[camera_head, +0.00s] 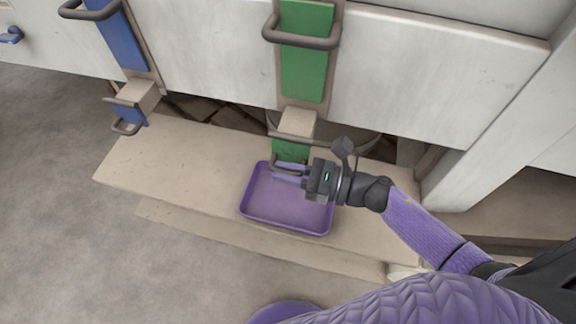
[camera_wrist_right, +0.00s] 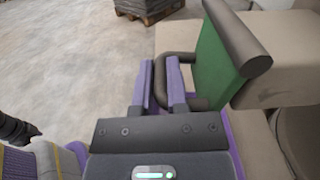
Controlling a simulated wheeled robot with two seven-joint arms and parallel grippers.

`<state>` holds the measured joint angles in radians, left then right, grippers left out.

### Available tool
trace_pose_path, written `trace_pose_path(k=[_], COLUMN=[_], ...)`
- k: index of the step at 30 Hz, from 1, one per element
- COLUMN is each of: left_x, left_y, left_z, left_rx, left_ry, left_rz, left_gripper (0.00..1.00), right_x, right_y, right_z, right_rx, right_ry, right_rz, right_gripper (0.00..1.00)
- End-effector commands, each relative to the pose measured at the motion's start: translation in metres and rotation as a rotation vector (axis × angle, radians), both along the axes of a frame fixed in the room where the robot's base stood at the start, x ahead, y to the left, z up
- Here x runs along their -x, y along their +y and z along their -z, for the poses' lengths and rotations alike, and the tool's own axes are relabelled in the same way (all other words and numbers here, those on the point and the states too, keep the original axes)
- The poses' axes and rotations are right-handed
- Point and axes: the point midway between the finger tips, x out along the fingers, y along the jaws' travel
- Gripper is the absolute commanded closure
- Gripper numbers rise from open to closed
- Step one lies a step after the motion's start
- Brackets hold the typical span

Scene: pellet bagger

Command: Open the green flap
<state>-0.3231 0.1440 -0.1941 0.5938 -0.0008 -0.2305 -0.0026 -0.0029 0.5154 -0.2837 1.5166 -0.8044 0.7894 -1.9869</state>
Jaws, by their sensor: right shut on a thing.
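The green flap (camera_head: 291,149) hangs at the bottom of the green chute, under a beige block, with a dark bar handle on its front. In the right wrist view, the flap (camera_wrist_right: 216,62) stands to the right of my fingers. My right gripper (camera_head: 283,173) is shut on the flap's handle, and the dark bar of the handle (camera_wrist_right: 159,84) passes between the two purple fingers (camera_wrist_right: 159,72). The gripper comes from the right and partly hides the handle in the head view. My left gripper is not in view.
A purple tray (camera_head: 262,212) lies on the beige ledge (camera_head: 180,165) below the gripper. A green plate (camera_head: 304,72) with a handle is above. A blue plate (camera_head: 120,40) and blue flap (camera_head: 130,121) are at the left. The grey floor in front is clear.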

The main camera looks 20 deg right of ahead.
Motion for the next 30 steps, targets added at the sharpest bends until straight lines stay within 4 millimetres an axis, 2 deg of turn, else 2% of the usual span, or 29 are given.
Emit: trace_pose_path(k=[10,22,30], left_x=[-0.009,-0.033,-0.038], left_y=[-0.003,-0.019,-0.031], left_z=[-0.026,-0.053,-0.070], left_rx=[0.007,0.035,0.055], left_ry=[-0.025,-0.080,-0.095], left_rz=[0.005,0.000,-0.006], left_gripper=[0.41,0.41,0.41], right_x=[0.009,0.013,0.012], right_y=[0.006,0.009,0.008], right_z=[-0.022,-0.045,-0.060], right_rx=[-0.179,-0.392,-0.529], right_ry=[0.265,0.580,0.784], right_rz=[0.000,0.000,0.000], right_gripper=[1.00,1.00,1.00])
